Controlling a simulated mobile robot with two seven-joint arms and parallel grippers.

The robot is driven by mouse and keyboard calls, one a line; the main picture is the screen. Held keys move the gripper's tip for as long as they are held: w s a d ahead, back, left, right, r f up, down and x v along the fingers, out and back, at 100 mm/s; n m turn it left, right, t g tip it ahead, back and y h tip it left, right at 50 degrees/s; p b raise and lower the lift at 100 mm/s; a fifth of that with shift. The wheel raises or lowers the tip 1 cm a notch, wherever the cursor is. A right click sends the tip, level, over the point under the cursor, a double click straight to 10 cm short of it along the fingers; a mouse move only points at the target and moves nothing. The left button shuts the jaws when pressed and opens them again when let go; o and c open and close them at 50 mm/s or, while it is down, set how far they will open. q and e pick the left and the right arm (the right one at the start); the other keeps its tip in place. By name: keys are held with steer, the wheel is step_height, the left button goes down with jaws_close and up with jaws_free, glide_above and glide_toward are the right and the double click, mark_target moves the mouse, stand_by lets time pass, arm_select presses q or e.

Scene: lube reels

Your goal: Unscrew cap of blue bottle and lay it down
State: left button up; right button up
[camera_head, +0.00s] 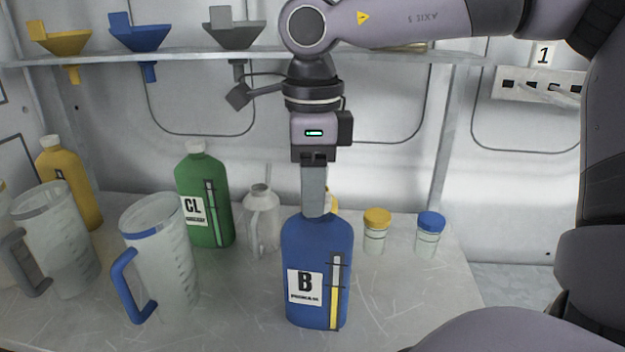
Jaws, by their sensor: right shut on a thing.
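The blue bottle (312,262) with a "B" label stands upright on the table, front and centre. My right gripper (314,208) points straight down over the bottle's neck and is shut on the cap, which its fingers hide. From this view I cannot tell whether the cap is still seated on the neck. My left gripper is not in view.
A green bottle (208,205) and a yellow bottle (75,185) stand behind left. Clear jugs (160,260) stand at left. Jars with yellow (377,218) and blue (431,222) lids stand right. The table (420,290) is bare at front right. Funnels hang on the shelf (190,55).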

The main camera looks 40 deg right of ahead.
steer(key=n, duration=0.3)
steer(key=shift+s, duration=0.1)
steer(key=n+p, duration=0.1)
steer(key=n, duration=0.2)
steer(key=shift+s+a+n, duration=0.1)
steer(key=shift+n, duration=0.3)
steer(key=shift+n+p, duration=0.35)
steer(key=shift+n, duration=0.35)
steer(key=n, duration=0.3)
steer(key=shift+s+p, duration=0.15)
steer(key=shift+p, duration=0.25)
steer(key=shift+s+f+n, duration=0.1)
steer(key=shift+f+n, duration=0.05)
steer(key=shift+n, duration=0.85)
